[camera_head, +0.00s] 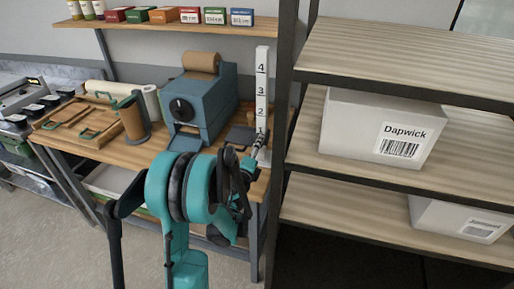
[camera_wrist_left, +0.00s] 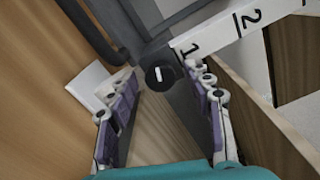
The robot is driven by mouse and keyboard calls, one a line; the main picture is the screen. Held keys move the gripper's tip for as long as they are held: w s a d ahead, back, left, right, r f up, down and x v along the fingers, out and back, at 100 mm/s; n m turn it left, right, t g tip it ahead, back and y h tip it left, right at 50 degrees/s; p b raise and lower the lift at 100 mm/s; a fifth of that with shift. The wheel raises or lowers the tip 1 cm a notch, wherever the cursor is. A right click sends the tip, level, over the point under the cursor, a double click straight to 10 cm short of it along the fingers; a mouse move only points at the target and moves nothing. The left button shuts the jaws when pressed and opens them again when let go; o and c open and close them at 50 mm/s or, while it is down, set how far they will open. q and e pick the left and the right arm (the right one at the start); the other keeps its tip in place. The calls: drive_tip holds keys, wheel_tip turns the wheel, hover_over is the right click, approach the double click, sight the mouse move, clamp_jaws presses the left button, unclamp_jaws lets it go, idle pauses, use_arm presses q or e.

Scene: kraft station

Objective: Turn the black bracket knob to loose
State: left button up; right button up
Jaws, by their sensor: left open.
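The black bracket knob (camera_wrist_left: 160,74) is a small round cap with a white mark, on a dark bracket at the foot of the white numbered upright (camera_wrist_left: 205,38). In the head view the upright (camera_head: 262,85) stands at the bench's right end; the knob cannot be made out there. My left gripper (camera_wrist_left: 163,98) is open and empty, with the knob lying between and just beyond its fingertips in the picture. I cannot tell whether they touch it. In the head view this gripper (camera_head: 259,143) is small, near the upright's foot. My right gripper is not in view.
A blue dispenser (camera_head: 201,100) with a brown roll stands left of the upright. A shelf rack (camera_head: 390,45) with white boxes (camera_head: 375,135) closely borders the bench on the right. An overhead shelf (camera_head: 165,24) holds small boxes. Wooden frames (camera_head: 85,120) lie at the left.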

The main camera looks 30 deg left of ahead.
use_arm(q)
drive_tip(key=c, duration=1.2)
drive_tip(key=shift+o, duration=0.2)
drive_tip(key=shift+n, duration=0.3)
drive_tip(key=shift+n+b, duration=1.1)
drive_tip(key=shift+n, duration=1.7)
drive_tip(key=o, duration=1.2)
drive_tip(key=shift+c, duration=0.2)
